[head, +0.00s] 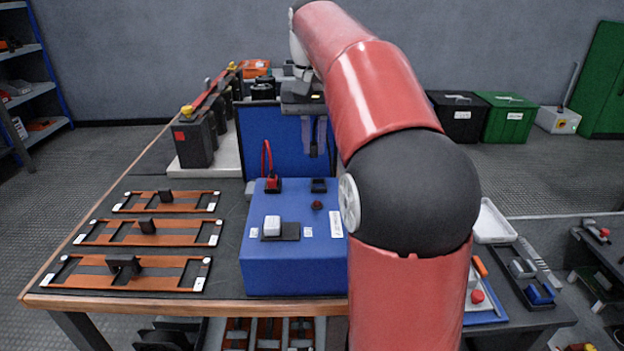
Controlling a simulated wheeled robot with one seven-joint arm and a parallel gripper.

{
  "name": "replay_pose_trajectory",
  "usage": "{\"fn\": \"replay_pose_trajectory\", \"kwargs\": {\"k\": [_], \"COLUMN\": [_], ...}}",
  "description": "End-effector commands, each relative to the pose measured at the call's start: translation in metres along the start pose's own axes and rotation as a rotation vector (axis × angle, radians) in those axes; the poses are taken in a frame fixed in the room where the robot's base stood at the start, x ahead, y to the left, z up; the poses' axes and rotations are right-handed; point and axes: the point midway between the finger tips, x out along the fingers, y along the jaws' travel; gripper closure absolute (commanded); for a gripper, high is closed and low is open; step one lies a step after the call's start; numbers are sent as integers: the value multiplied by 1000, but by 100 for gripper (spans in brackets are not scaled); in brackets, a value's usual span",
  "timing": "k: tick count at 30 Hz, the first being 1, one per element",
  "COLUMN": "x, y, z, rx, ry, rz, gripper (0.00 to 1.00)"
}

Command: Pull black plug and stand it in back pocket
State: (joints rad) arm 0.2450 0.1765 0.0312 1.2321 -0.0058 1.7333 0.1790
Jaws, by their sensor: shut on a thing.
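My gripper (314,140) hangs in front of the upright blue panel, above the back right of the blue box (293,262). Its two pale fingers point down, shut on a slim dark thing, which I take to be the black plug (314,148). The plug hangs upright, apart from the box top. Below it a black socket (319,185) sits on the box. A red plug with a red cable (272,183) stands in a socket to its left. I cannot clearly make out the back pocket.
The blue panel (262,135) rises behind. Orange frames (150,233) lie left. Dark cells (193,142) stand back left. My arm hides the right side.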

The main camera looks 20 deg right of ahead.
Motion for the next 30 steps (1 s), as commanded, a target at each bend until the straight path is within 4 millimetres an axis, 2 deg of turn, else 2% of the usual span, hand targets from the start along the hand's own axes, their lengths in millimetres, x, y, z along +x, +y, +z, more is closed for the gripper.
{"fn": "replay_pose_trajectory", "kwargs": {"k": [30], "x": [1], "y": [6], "z": [60], "rx": [1], "ry": [0], "rz": [0], "gripper": [100]}}
